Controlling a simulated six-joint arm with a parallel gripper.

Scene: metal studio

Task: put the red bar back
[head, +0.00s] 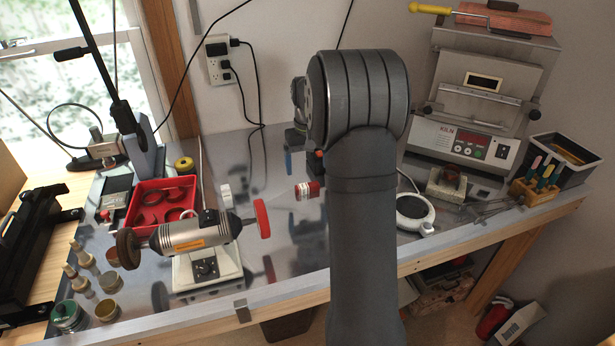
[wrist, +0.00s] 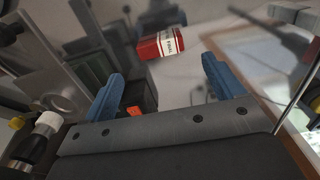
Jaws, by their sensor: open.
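The red bar (head: 307,190), with a white printed label, is on the shiny metal bench top, just left of my arm. In the wrist view the red bar (wrist: 150,47) shows just beyond and between the fingertips, apart from both blue fingers. My gripper (wrist: 163,62) is open with nothing between its fingers. In the head view one blue finger (head: 288,161) shows above and left of the bar; my arm hides most of the gripper. A red tray (head: 160,202) with dark red round pieces in it stands to the left on the bench.
A bench polisher (head: 195,238) with a red wheel (head: 262,218) stands left of the bar. A white roll (head: 226,193) is near it. A kiln (head: 465,140) and a white round device (head: 412,212) stand to the right. Bare bench (head: 310,240) lies in front of the bar.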

